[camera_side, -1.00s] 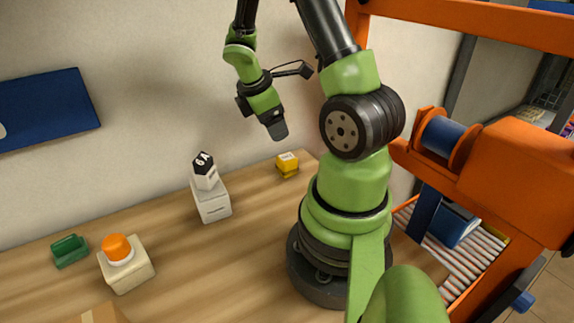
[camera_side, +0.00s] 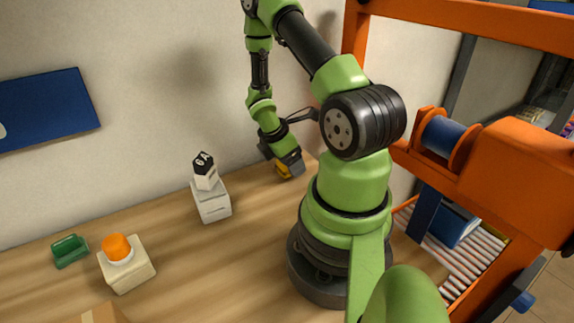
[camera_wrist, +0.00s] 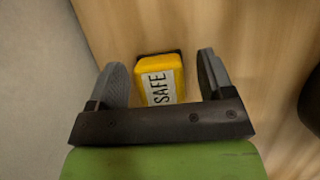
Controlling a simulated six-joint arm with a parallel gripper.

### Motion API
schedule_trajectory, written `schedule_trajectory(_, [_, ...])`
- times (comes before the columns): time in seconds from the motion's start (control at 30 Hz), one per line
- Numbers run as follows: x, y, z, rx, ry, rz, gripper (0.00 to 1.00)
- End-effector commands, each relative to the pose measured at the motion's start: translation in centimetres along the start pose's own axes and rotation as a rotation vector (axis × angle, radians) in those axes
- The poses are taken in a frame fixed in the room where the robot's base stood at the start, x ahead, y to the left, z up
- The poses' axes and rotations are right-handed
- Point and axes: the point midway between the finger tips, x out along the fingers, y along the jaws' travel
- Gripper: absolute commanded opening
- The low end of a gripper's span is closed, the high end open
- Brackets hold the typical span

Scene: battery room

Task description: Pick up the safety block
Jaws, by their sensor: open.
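The safety block is a small yellow block with a white label reading "SAFE" and a dark part at its far edge. In the wrist view the safety block (camera_wrist: 160,79) lies between the two grey fingers of my gripper (camera_wrist: 162,80), with gaps on both sides. My gripper is open and empty. In the side view my gripper (camera_side: 282,168) is low at the back of the table, and the safety block (camera_side: 286,171) shows partly behind its fingers. Whether the fingertips touch the table cannot be told.
A white box (camera_side: 213,206) with a black-topped "6A" piece (camera_side: 204,171) stands left of my gripper. An orange-topped beige box (camera_side: 126,275) and a green holder (camera_side: 70,250) are farther left. The wall (camera_side: 150,130) is close behind. Bare wooden table (camera_side: 225,275) lies in front.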

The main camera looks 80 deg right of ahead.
Motion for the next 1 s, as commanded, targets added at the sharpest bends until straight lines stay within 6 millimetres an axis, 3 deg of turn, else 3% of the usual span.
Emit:
schedule_trajectory(0.1, [0.87, -0.02, 0.00, 0.002, 0.001, -0.001, 0.74])
schedule_trajectory(0.37, [0.97, 0.01, -0.01, 0.001, 0.001, 0.001, 0.72])
schedule_trajectory(0.6, [0.95, 0.01, -0.01, 0.001, 0.001, 0.001, 0.20])
schedule_trajectory(1.0, [0.34, 0.06, 0.26, 0.003, 0.000, 0.002, 0.20])
